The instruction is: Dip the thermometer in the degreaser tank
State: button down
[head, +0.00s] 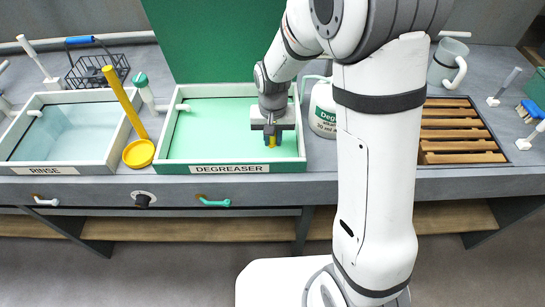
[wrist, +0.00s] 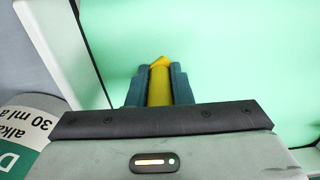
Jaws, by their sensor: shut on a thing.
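My gripper (head: 271,139) is over the degreaser tank (head: 180,125), a white-rimmed tank with green liquid and a "DEGREASER" label on its front. The gripper points down and is shut on a yellow thing, seemingly the thermometer (head: 272,142), of which only a short part shows. In the wrist view my gripper (wrist: 159,82) has its two dark fingers on either side of the yellow thermometer (wrist: 159,84). Its pointed end shows just past the fingertips against green. I cannot tell whether its tip is in the liquid.
The rinse tank (head: 70,133) stands left, with a yellow ladle (head: 138,153) between the tanks. A green lid (head: 210,40) stands open behind the degreaser. A white degreaser jug (head: 322,110) is close right of it. A wooden rack (head: 455,130) lies farther right.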

jog(key=shift+a, duration=0.1)
jog(key=shift+a, duration=0.35)
jog(key=shift+r, duration=0.1)
notch_tip(320, 180, up, 20)
jog(key=p, duration=1.4)
jog(key=shift+r, duration=0.15)
dwell(0.8)
